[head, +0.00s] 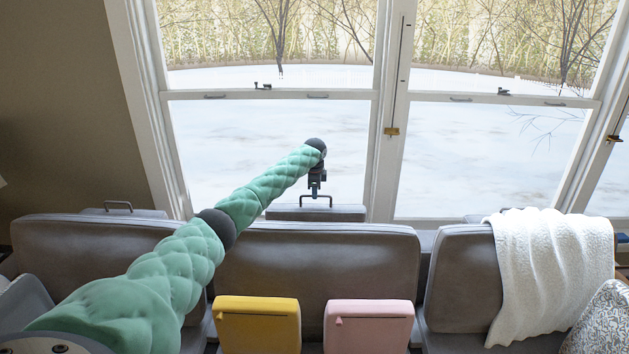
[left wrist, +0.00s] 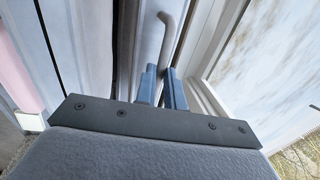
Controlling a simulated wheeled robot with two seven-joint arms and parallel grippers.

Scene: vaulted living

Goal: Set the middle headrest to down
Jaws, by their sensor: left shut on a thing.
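The middle headrest (head: 290,213) is a grey block behind the middle seat back (head: 316,255), with its top standing above that back's upper edge. A thin metal handle (head: 302,202) loops up from its top. My left gripper (head: 316,192) reaches over the seat from the left and points down at the handle. In the left wrist view, the two blue fingers of my left gripper (left wrist: 163,75) are shut on the bent grey handle bar (left wrist: 171,32). The lower part of the headrest is hidden behind the seat back. My right gripper is not in view.
A left headrest (head: 145,213) with its own handle (head: 117,205) stands behind the left seat back (head: 75,250). A white blanket (head: 550,265) covers part of the right seat back (head: 458,270). Yellow (head: 258,322) and pink (head: 369,325) blocks stand in front. The window (head: 270,135) is close behind.

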